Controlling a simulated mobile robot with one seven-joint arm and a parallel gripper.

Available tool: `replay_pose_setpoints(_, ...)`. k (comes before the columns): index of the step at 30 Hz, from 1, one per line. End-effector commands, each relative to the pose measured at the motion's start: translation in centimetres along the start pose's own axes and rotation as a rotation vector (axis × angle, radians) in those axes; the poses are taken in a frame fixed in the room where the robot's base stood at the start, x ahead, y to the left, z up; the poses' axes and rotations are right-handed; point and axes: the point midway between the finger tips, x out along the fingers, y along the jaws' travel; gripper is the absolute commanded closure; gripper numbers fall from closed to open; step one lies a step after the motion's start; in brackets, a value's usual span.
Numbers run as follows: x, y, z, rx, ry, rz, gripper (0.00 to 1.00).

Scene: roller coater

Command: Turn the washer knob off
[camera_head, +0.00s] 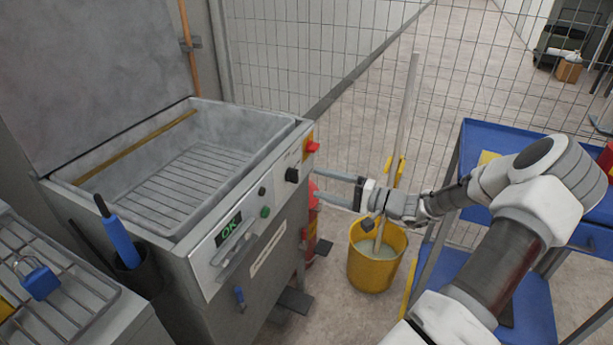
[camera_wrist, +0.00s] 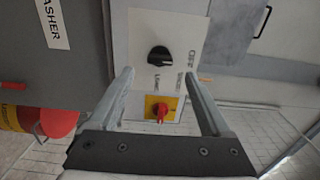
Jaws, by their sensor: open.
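The washer (camera_head: 225,215) is a grey metal machine with an open basin, on the left in the head view. Its black knob (camera_head: 292,175) sits on the light front panel, near the right end. In the wrist view the black knob (camera_wrist: 159,58) is on a white plate with partly legible lettering. A red switch on a yellow plate (camera_wrist: 161,110) is below it there, and also shows in the head view (camera_head: 311,146). My gripper (camera_head: 318,187) is open and empty, pointing at the panel. In the wrist view its fingers (camera_wrist: 161,76) stand either side of the knob, apart from it.
A yellow bucket (camera_head: 375,272) with a mop stands on the floor below my arm. A blue cart (camera_head: 525,290) is at the right. The panel also has a lit green display (camera_head: 229,228) and a bar handle. A wire fence (camera_head: 300,50) runs behind.

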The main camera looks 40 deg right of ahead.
Motion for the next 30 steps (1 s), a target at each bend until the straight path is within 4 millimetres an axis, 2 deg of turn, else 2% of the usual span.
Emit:
replay_pose_setpoints(1,-1.4,-0.3,-0.1,0.0,0.005,0.001,0.18)
replay_pose_setpoints(6,-5.5,-0.2,-0.1,0.001,0.004,0.001,0.18)
replay_pose_setpoints(12,-9.2,-0.1,-0.1,0.0,0.003,0.001,0.18)
replay_pose_setpoints(18,-10.8,0.0,0.0,0.0,0.0,0.001,0.18)
replay_pose_setpoints(30,-10.9,0.0,0.0,0.0,0.0,0.0,0.18)
